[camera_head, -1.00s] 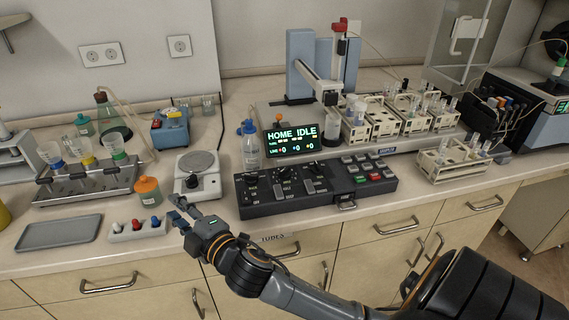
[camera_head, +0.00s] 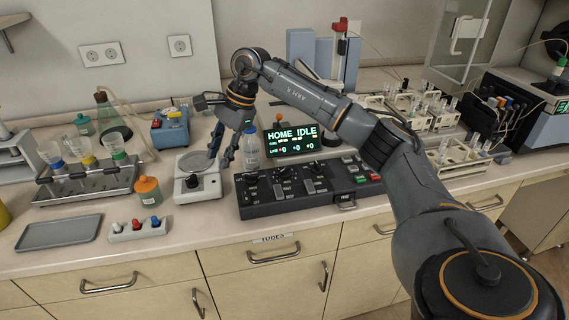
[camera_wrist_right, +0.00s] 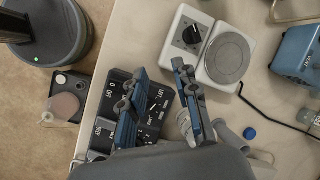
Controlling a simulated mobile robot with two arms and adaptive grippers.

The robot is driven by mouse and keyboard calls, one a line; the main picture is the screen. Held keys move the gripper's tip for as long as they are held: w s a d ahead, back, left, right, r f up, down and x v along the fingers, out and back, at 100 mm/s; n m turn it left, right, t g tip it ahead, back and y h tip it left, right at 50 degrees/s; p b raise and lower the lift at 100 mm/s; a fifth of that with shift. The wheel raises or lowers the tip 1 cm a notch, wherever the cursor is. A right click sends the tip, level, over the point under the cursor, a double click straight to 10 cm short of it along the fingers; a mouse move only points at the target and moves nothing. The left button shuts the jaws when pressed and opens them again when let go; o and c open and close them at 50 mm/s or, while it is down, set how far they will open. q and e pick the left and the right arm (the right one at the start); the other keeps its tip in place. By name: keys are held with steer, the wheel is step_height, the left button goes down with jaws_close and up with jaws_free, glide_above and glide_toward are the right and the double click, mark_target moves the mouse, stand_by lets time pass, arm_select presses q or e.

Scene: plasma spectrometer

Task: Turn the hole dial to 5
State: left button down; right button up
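The dark control panel (camera_head: 300,190) lies on the counter with several knobs and switches. One dial (camera_head: 251,179) is at its left end and another (camera_head: 278,190) is beside it; I cannot read which is the hole dial. The panel also shows in the right wrist view (camera_wrist_right: 104,122), partly hidden by my gripper. My right gripper (camera_head: 219,163) points down above the counter between the white stirrer and the panel's left end. In the right wrist view its two fingers (camera_wrist_right: 158,68) are spread, with nothing between them. My left gripper is not in view.
The white stirrer (camera_head: 188,196) with a black knob stands just left of the panel. A wash bottle (camera_head: 250,150) stands close behind my right gripper. The display (camera_head: 292,140) reads HOME IDLE.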

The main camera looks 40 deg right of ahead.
mark_target(285, 169)
steer(key=s+d+r+g+h, duration=0.1)
steer(key=s+d+r+h, duration=0.15)
steer(key=d, duration=0.45)
steer(key=s+d+r+g+h, duration=0.1)
steer(key=s+d+r+h, duration=0.15)
steer(key=d, duration=0.55)
steer(key=shift+m+y, duration=0.4)
steer(key=f, duration=0.8)
steer(key=s+f, duration=0.1)
steer(key=f, duration=0.3)
steer(key=shift+f, duration=0.4)
steer(key=shift+c, duration=0.4)
steer(key=shift+w, duration=0.1)
jaws_close()
